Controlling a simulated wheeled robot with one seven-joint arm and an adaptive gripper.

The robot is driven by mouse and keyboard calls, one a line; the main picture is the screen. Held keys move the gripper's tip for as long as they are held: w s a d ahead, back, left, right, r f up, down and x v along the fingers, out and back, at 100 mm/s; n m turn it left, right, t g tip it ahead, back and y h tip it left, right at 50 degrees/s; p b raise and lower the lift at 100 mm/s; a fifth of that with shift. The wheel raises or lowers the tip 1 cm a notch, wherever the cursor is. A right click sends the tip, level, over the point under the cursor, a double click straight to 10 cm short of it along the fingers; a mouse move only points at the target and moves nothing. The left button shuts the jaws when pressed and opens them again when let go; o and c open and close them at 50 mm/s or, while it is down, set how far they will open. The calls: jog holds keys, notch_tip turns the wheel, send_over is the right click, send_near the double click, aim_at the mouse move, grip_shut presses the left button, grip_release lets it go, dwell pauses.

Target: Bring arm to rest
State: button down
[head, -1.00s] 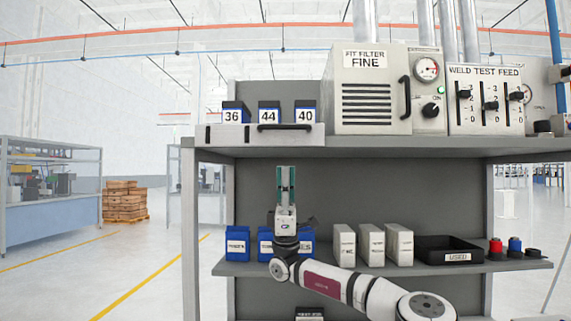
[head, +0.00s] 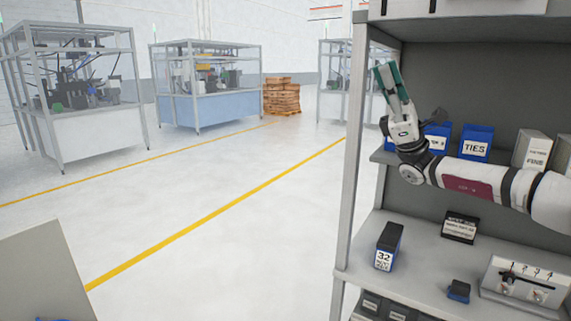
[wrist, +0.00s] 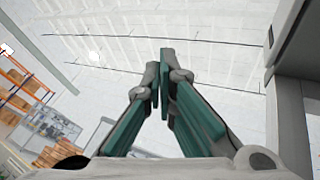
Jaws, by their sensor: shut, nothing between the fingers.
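My gripper (head: 386,76) is at the left side of the shelf rack, in front of its middle shelf, with the fingers pointing up. Its green-padded fingers are together and hold nothing; the wrist view shows the same closed fingertips (wrist: 163,75) against the white ceiling and wall. My white arm reaches in from the right, in front of the middle shelf. The blue bins behind the wrist are partly hidden, with one labelled TIES (head: 475,143).
The rack's left post (head: 353,150) stands close beside my gripper. The lower shelf (head: 420,255) holds a blue bin marked 32 (head: 388,247) and a switch panel (head: 524,282). Open floor (head: 200,200) with yellow lines lies to the left; caged benches (head: 85,100) stand beyond.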

jog(key=s+a+f+t+h, duration=0.1)
jog(key=s+a+f+h, duration=0.15)
jog(key=a, duration=0.45)
jog(key=s+a+f+m+t+h, duration=0.1)
jog(key=s+a+f+h, duration=0.15)
jog(key=a, duration=0.45)
jog(key=s+a+f+t+h, duration=0.1)
jog(key=s+a+f+h, duration=0.1)
jog(key=a+f, duration=0.35)
jog(key=s+a+f+t+h, duration=0.2)
jog(key=s+a+f+h, duration=0.6)
jog(key=s+f, duration=0.15)
jog(key=s+d+f+n+t+h, duration=0.3)
jog(key=s+d+f+h, duration=0.3)
jog(key=d+f+h, duration=0.15)
jog(key=s+d+r+n+t+h, duration=0.1)
jog(key=s+d+t+h, duration=0.1)
jog(key=d, duration=0.7)
jog(key=s+d+r+n+t+h, duration=0.2)
jog(key=s+d+t+h, duration=0.1)
jog(key=s+d+t, duration=0.2)
jog(key=s+d, duration=0.2)
jog(key=d, duration=0.2)
jog(key=shift+s+d+r+h, duration=0.15)
jog(key=shift+r+h, duration=0.05)
jog(key=shift+h, duration=0.15)
